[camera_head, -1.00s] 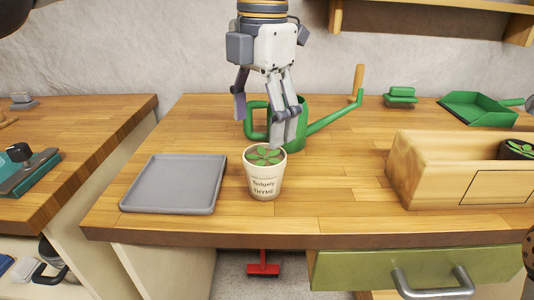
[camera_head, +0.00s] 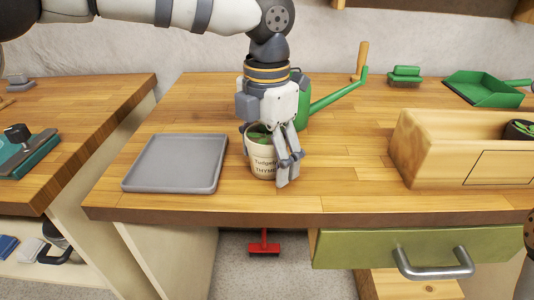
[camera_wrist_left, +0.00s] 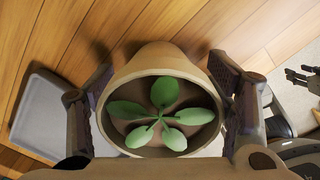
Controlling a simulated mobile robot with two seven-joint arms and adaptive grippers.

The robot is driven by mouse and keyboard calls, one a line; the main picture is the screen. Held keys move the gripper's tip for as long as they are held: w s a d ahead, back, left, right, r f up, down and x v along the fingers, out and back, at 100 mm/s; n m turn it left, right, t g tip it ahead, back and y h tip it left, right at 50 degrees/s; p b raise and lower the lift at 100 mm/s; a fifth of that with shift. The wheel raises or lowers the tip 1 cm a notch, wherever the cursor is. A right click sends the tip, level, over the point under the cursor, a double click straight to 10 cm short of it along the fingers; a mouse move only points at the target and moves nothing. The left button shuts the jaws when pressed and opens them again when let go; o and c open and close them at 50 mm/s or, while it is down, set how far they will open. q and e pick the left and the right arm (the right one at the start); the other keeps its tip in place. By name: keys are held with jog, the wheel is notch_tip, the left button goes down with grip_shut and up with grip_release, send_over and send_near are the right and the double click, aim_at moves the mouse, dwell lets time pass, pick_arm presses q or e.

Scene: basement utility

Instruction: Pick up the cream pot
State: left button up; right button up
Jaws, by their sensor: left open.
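The cream pot (camera_head: 262,165) stands upright on the wooden worktop, with "THYME" lettering on its front and a small green plant in it. My left gripper (camera_head: 270,160) points down over the pot, its fingers lowered around its sides. One finger covers part of the pot's right side in the head view. In the left wrist view the pot (camera_wrist_left: 160,62) sits between the two open fingers (camera_wrist_left: 163,110), with its leaves facing the camera. A narrow gap seems to show on each side.
A grey tray (camera_head: 176,163) lies just left of the pot. A green watering can (camera_head: 304,113) stands behind the gripper. A wooden planter box (camera_head: 430,152) is at the right. The worktop between pot and box is clear.

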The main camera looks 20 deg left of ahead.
pick_arm(q)
jog(key=shift+r, duration=0.1)
jog(key=c, duration=1.4)
jog(key=shift+c, duration=0.2)
